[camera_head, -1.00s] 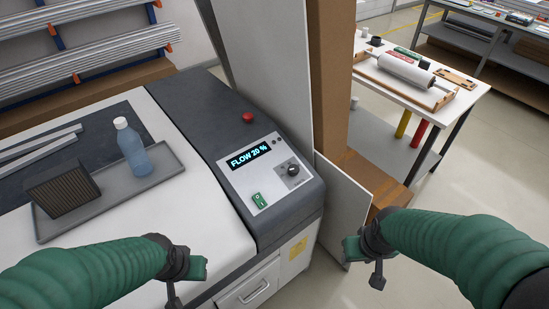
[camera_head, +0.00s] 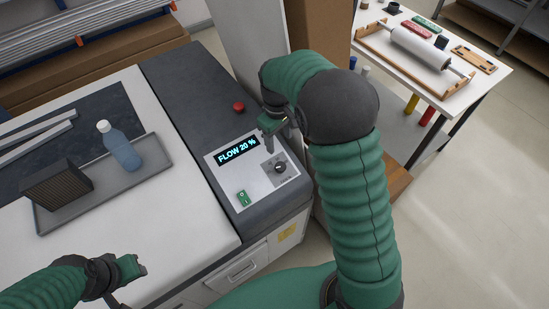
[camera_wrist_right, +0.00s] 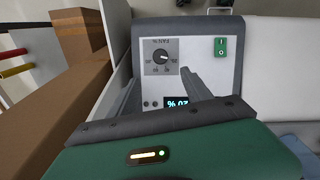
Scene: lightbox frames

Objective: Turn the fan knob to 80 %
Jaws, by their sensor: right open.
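The fan knob (camera_head: 280,168) is a dark round dial on the white control panel (camera_head: 226,177). The panel's display (camera_head: 237,150) reads FLOW 20 %. My right gripper (camera_head: 269,146) is above the panel, just behind the knob, apart from it. In the right wrist view the knob (camera_wrist_right: 163,57) lies ahead of the two spread fingers (camera_wrist_right: 160,88), with nothing between them. My left gripper (camera_head: 134,270) is low at the left over the white machine top, away from the panel; its finger gap is not clear.
A green switch (camera_head: 243,198) and a red button (camera_head: 238,107) sit near the display. A grey tray (camera_head: 160,158) with a blue bottle (camera_head: 120,147) and a dark ribbed block (camera_head: 57,184) lies left. A tall board (camera_head: 256,50) stands behind the panel.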

